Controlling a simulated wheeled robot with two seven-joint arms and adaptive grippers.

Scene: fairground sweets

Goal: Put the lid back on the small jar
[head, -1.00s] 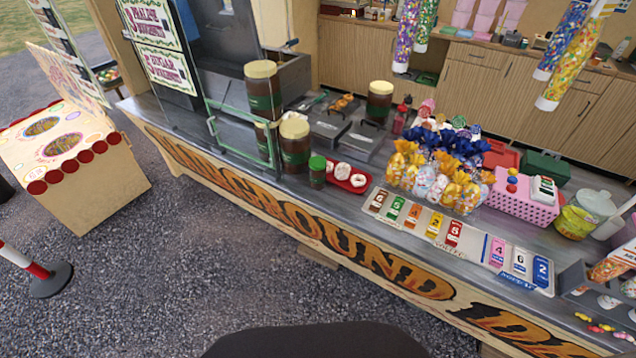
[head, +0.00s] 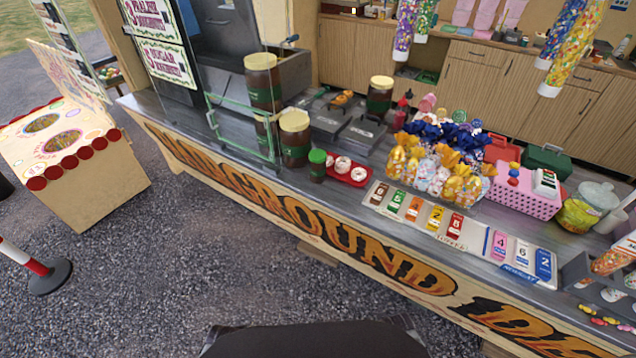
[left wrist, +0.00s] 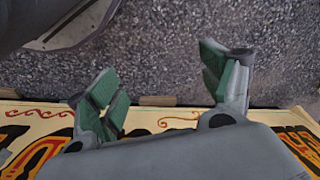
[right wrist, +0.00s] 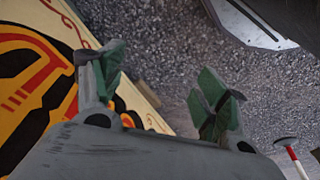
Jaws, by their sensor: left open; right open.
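A small dark jar with a bright green top (head: 317,166) stands upright on the counter near its front edge, left of a red tray. The green top appears to sit on the jar; no separate loose lid can be made out. My left gripper (left wrist: 168,88) is open and empty in the left wrist view, above the gravel and the counter's painted front. My right gripper (right wrist: 160,88) is open and empty in the right wrist view, also over gravel beside the painted front. Neither gripper shows in the head view, and neither wrist view shows the jar.
Large brown jars with cream lids (head: 295,140) stand just left of the small jar, near a glass screen (head: 235,130). The red tray (head: 358,177) holds white-iced doughnuts. Bagged sweets (head: 440,168) and numbered price cards (head: 415,212) stand further right. Open gravel (head: 200,270) lies before the counter.

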